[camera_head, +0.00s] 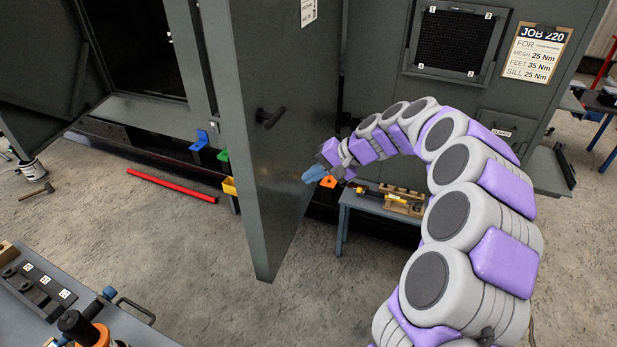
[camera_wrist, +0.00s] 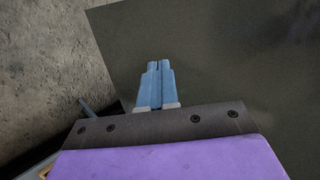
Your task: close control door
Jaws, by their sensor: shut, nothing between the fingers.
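The control door (camera_head: 265,130) is a tall dark grey-green panel with a black lever handle (camera_head: 270,117). It stands swung out from the enclosure (camera_head: 365,75), with its lower corner toward me. My gripper (camera_head: 314,174) has light blue fingers and is at the door's right side, below and right of the handle. Whether it touches the door I cannot tell. In the wrist view my gripper (camera_wrist: 161,70) is shut and empty, with the flat door panel (camera_wrist: 235,60) filling much of the view behind it. The handle is not in the wrist view.
A small blue-grey bench (camera_head: 350,200) with tools stands behind my gripper. A red bar (camera_head: 172,186) and a hammer (camera_head: 37,191) lie on the concrete floor at left. A workbench (camera_head: 120,325) fills the lower left. Floor below the door is clear.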

